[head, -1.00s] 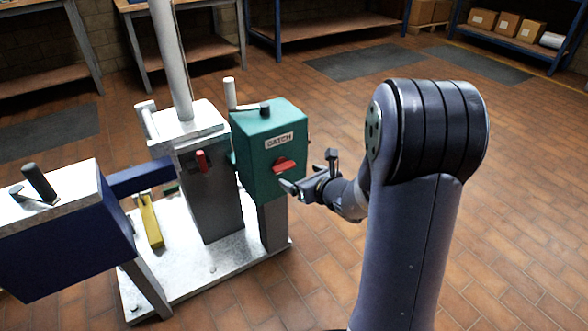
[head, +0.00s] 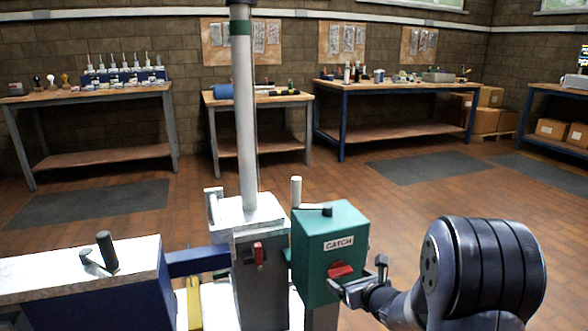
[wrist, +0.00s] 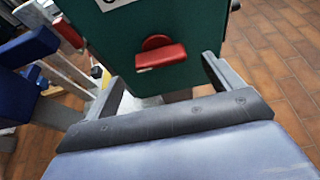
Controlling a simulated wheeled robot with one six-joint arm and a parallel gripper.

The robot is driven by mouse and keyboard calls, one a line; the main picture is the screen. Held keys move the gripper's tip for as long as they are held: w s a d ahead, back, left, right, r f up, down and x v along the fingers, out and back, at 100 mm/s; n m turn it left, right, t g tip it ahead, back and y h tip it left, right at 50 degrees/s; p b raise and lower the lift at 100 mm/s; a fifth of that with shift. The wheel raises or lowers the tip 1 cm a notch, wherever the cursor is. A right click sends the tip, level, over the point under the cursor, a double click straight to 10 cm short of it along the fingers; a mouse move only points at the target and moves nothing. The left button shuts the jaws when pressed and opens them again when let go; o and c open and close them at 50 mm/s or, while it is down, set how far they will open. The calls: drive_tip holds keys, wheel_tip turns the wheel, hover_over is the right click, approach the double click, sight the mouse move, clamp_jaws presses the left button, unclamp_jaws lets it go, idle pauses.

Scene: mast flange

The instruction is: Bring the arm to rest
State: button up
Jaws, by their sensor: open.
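My gripper (head: 359,278) is at the lower right in the head view, in front of the green box marked CATCH (head: 328,245). Its two fingers are apart with nothing held between them. A red knob (head: 341,270) on the box's front face lies just beyond the fingertips. In the wrist view the red knob (wrist: 160,56) shows between and beyond the open fingers, and they look clear of it. My arm reaches in from the lower right, bent at a large dark joint.
A pale mast (head: 243,110) rises from a grey post (head: 262,285) left of the box. A blue unit with a white top (head: 75,265) stands at the left. Workbenches (head: 258,97) line the back wall. Open floor (head: 400,215) lies behind and right of the box.

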sight(343, 275)
drive_tip(key=b+x, duration=0.1)
drive_tip(key=x, duration=0.3)
drive_tip(key=shift+w+a+f, duration=0.1)
drive_tip(key=shift+w+f, duration=0.1)
drive_tip(key=shift+w, duration=0.05)
drive_tip(key=shift+r+p, duration=0.2)
drive_tip(key=shift+p, duration=0.4)
drive_tip(key=shift+f+b, duration=0.25)
drive_tip(key=shift+b, duration=0.15)
